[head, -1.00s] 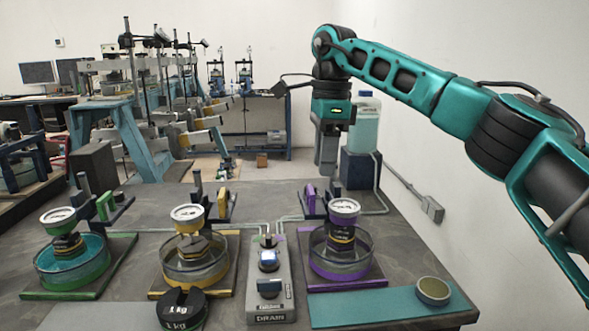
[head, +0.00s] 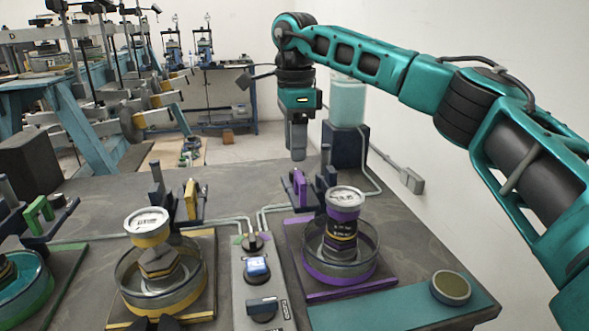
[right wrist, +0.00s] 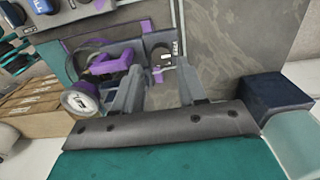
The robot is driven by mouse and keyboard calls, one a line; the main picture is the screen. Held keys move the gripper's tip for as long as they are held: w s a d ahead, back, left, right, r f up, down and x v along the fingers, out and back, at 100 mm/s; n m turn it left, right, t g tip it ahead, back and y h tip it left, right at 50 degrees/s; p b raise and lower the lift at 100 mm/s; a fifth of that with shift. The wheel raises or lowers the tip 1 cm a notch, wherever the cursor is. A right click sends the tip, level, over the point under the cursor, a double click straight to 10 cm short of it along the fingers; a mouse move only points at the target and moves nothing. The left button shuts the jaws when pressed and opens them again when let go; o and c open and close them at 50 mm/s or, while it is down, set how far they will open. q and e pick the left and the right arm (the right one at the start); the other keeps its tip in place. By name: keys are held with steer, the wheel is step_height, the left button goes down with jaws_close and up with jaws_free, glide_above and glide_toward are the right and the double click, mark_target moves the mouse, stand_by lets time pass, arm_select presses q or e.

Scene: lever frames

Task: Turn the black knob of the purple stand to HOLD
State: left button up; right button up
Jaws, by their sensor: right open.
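The purple stand (head: 385,283) sits at the right of the bench, with a clear dish and a round white gauge (head: 346,198) on a purple-banded body. At its back are a purple lever (head: 300,187) and a dark upright. My right gripper (head: 297,152) hangs pointing down just above and behind the purple lever, apart from it. In the right wrist view its two fingers (right wrist: 159,72) are spread with nothing between them. Beyond their tips is a dark round part (right wrist: 159,43), perhaps the black knob, beside small white lettering I cannot read. My left gripper is not in view.
A grey control box (head: 262,285) stands left of the purple stand. The yellow stand (head: 209,270) is further left. A teal mat (head: 395,306) with a round container (head: 451,287) lies at front right. A dark block (head: 345,147) with a tank stands behind; thin tubes cross the bench.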

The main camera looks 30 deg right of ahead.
step_height(320, 180, down, 5)
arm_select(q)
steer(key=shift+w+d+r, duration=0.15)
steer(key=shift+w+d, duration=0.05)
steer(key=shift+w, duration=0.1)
arm_select(e)
jaws_close()
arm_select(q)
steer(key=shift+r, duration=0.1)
